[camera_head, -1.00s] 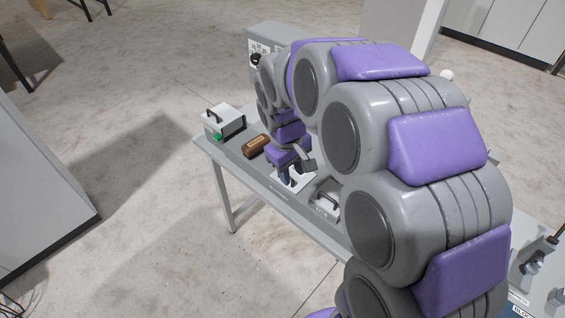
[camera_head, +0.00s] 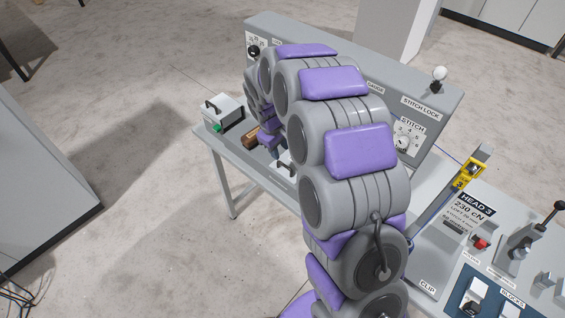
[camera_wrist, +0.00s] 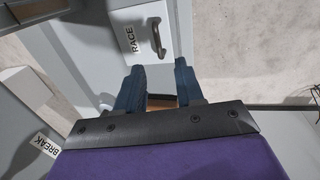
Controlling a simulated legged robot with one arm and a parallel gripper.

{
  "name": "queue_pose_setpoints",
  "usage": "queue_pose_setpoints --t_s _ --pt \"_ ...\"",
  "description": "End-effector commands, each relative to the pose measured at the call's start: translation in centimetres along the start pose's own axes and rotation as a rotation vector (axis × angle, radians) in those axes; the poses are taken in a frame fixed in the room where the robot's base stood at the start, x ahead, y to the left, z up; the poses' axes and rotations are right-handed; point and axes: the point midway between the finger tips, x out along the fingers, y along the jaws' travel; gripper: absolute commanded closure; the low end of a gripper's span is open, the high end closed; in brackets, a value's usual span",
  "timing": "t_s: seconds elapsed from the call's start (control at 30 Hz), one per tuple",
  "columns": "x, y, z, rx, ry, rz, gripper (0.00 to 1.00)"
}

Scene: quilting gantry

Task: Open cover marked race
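The cover marked RACE (camera_wrist: 174,28) is a pale panel with a grey bar handle (camera_wrist: 157,38), at the top of the wrist view. In the head view a pale panel with a dark handle (camera_head: 285,167), probably the same cover, shows on the bench, partly hidden by my arm. My gripper (camera_wrist: 159,80) has its two blue fingers apart with nothing held between them. The fingertips lie just short of the cover and its handle. In the head view my gripper (camera_head: 274,150) is small and partly hidden, next to the panel.
A brown block (camera_head: 250,138) lies beside my gripper. A pale box with a green button (camera_head: 222,113) stands at the bench's far end. The tall grey panel (camera_head: 440,95) rises behind my arm.

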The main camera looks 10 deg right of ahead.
Motion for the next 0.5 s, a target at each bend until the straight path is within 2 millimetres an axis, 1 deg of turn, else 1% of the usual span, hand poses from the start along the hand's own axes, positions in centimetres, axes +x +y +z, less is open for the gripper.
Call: queue_pose_setpoints --t_s 0.03,0.2,0.4,0.5 --pt "1.1 0.0 0.1 0.001 -0.001 -0.002 0.63" --pt "4.5 0.0 0.1 0.000 -0.003 -0.001 0.63" --pt "7.5 -0.1 -0.1 0.001 0.000 0.002 0.63" --pt "8.4 -0.1 -0.1 0.000 -0.001 0.002 0.63"
